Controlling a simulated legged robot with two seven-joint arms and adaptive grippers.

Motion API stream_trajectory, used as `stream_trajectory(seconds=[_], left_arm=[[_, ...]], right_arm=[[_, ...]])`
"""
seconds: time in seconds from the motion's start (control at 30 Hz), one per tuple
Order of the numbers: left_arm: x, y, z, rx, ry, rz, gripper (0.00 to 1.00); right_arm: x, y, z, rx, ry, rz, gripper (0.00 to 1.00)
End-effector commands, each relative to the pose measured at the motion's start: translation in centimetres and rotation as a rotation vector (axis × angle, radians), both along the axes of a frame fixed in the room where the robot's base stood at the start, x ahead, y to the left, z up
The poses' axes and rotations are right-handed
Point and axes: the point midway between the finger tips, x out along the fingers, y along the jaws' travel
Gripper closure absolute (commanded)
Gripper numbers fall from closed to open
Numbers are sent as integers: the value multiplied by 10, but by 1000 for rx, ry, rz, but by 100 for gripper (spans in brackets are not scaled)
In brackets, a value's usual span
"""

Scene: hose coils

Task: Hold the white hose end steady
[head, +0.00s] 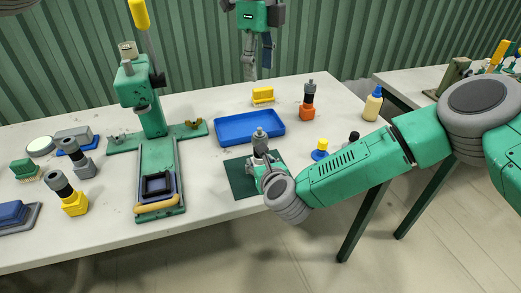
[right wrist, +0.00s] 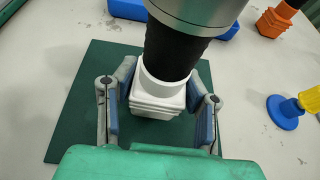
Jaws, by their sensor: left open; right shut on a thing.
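The white hose end (right wrist: 160,92) has a square, stepped white base, a black ribbed middle and a grey metal top. It stands upright over a dark green mat (right wrist: 75,100). In the head view its grey top (head: 260,135) shows above my right gripper (head: 264,161), and my arm hides part of it. My right gripper (right wrist: 158,104) is shut on the white base, with a blue-padded finger at each side. My left gripper (head: 251,68) hangs open and empty above the far edge of the table, well apart from the hose end.
A blue tray (head: 250,142) lies behind the mat. An orange-based piece (head: 308,104), a yellow brush (head: 263,96) and a blue-and-yellow piece (head: 321,149) are nearby. A green press (head: 150,110) stands to the left. A glue bottle (head: 373,104) stands near the right edge.

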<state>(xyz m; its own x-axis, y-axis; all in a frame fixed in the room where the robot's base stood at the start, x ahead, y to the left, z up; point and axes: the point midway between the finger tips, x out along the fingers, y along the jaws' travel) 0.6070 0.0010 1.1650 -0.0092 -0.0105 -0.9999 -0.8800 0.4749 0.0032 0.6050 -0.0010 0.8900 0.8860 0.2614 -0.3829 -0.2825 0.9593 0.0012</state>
Motion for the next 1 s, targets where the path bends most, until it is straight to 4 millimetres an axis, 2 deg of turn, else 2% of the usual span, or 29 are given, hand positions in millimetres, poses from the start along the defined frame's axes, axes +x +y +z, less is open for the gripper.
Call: stream_trajectory(seconds=[0.27, 0.3, 0.33, 0.37, 0.73, 0.87, 1.0], left_arm=[[0, 0, 2, 0, 1, 0, 51], [0, 0, 2, 0, 1, 0, 51], [0, 0, 2, 0, 1, 0, 51], [0, 0, 2, 0, 1, 0, 51], [0, 0, 2, 0, 0, 0, 51], [0, 0, 2, 0, 0, 0, 51], [0, 0, 2, 0, 0, 0, 51]], right_arm=[[-1, 0, -1, 0, 2, 1, 100], [-1, 0, -1, 0, 2, 1, 52], [-1, 0, -1, 0, 2, 1, 41], [-1, 0, -1, 0, 2, 1, 38], [-4, -1, 1, 0, 1, 1, 38], [-17, -5, 7, 0, 3, 2, 38], [-43, -13, 17, 2, 5, 2, 38]])
